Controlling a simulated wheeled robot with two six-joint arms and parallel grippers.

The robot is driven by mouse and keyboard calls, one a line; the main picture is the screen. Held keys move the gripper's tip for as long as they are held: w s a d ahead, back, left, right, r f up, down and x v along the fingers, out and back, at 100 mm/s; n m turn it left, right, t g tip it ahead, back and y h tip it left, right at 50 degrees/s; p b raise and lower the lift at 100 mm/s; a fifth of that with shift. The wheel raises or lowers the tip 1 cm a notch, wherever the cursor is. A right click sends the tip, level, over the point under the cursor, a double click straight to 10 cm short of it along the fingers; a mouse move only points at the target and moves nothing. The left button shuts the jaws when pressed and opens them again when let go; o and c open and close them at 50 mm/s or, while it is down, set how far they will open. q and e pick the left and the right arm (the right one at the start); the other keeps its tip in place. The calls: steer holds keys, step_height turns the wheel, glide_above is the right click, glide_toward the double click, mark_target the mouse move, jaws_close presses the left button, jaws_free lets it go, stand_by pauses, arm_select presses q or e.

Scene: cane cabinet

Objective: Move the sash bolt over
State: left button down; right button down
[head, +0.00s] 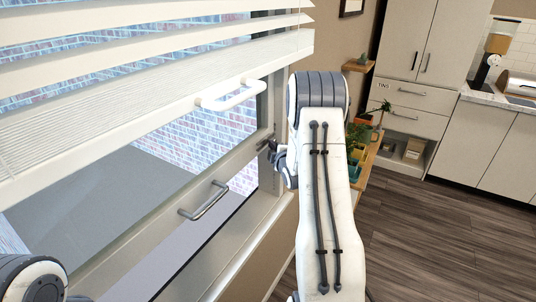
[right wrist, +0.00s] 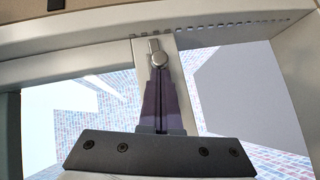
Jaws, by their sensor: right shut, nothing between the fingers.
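The sash bolt (right wrist: 158,60) shows in the right wrist view as a small metal bolt with a round knob, on the pale window frame. My right gripper (right wrist: 160,85) is shut and empty, its dark fingers pointing at the knob and ending just below it in the picture. I cannot tell whether the tips touch the knob. In the head view the right gripper (head: 272,146) is at the right side of the window frame, partly behind my own arm, and the bolt cannot be made out there. Only part of my left arm shows at the lower left; its gripper is out of view.
The window sash has a grey metal handle (head: 204,201) on its lower rail. A raised blind (head: 150,75) with a white handle (head: 231,95) hangs above. Potted plants stand on a wooden shelf (head: 366,165) right of my arm. Open wooden floor (head: 440,235) lies further right.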

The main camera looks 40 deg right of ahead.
steer(key=shift+d+r, duration=0.15)
steer(key=s+a+r+b, duration=0.2)
steer(key=s+a+b, duration=0.2)
steer(key=s+a, duration=0.3)
steer(key=v, duration=0.3)
steer(key=shift+s+d, duration=0.25)
steer(key=shift+s, duration=0.15)
